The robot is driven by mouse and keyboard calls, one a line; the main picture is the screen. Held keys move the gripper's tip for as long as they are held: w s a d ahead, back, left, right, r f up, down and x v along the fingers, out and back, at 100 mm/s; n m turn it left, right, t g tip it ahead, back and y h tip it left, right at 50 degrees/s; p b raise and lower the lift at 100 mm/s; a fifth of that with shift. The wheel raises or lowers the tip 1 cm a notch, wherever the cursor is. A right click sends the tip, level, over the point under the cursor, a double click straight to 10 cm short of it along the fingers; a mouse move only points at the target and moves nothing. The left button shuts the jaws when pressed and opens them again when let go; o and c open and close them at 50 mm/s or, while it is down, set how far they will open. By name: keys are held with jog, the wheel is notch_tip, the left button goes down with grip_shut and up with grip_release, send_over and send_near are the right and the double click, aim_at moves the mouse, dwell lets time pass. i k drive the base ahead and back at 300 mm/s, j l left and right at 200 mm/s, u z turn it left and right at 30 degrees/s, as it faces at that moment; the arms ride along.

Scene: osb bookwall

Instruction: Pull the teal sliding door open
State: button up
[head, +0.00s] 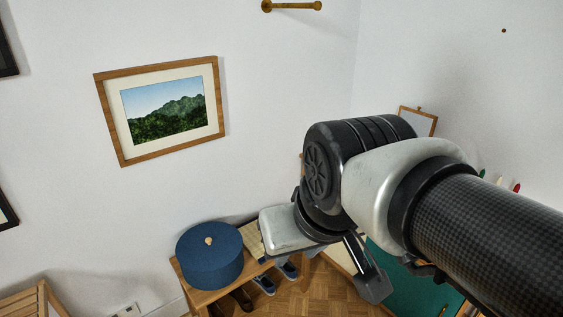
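A teal panel (408,290), which looks like the sliding door, shows at the lower right. My arm covers much of it and the frame's bottom edge cuts it off. A small yellowish piece (443,311) shows low on the panel; I cannot tell if it is a handle. My gripper (371,283) points down and appears just in front of the panel's left edge in the picture. Its fingers are seen edge-on, so I cannot tell how far apart they are. I cannot tell whether it touches the door.
A low wooden bench (203,297) stands left of my gripper with a round blue box (210,258) on top and shoes (264,284) below. A framed landscape picture (163,108) and a wooden wall peg rail (291,6) are on the wall. Parquet floor (325,290) shows between bench and panel.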

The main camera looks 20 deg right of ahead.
aim_at(412, 296)
jog(key=z, duration=1.65)
jog(key=i+j+z, duration=0.2)
jog(key=i+j, duration=0.85)
jog(key=i, duration=0.1)
